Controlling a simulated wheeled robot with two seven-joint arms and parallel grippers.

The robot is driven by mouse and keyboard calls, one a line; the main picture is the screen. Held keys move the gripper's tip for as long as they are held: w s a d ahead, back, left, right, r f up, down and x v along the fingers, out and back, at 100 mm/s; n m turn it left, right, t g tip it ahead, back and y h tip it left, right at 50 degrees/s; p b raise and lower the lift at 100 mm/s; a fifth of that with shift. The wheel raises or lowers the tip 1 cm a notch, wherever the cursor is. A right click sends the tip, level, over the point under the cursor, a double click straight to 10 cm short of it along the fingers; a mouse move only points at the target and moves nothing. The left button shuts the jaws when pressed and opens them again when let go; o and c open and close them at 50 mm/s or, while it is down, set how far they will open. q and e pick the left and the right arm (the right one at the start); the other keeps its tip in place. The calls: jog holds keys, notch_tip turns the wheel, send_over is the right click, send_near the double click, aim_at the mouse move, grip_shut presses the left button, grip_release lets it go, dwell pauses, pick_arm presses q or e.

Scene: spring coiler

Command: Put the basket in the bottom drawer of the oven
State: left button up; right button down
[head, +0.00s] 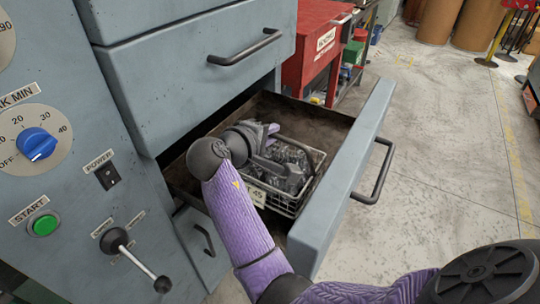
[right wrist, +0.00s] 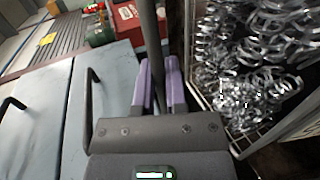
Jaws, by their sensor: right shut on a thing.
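The wire basket (head: 284,206), full of shiny metal coils, is inside the pulled-out drawer (head: 345,180) of the blue-grey oven (head: 75,150). My right gripper (head: 272,130) is shut on the basket's dark handle, over the basket. In the right wrist view its purple fingers (right wrist: 162,78) close around the dark handle bar, and the basket (right wrist: 205,85) with its coils fills the right side. My arm hides part of the basket, and I cannot tell whether it rests on the drawer floor. My left gripper is not in view.
A closed drawer with a dark handle (head: 245,47) is above the open one. A lever (head: 135,262) and controls are on the oven's left face. A red cabinet (head: 315,45) stands behind the drawer. The floor (head: 440,130) to the right is clear.

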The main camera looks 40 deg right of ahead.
aim_at(270, 159)
notch_tip(270, 159, down, 4)
jog(key=shift+f+b, duration=0.25)
jog(key=shift+b, duration=0.9)
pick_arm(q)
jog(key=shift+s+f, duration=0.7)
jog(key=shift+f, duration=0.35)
pick_arm(e)
jog(key=shift+r, duration=0.15)
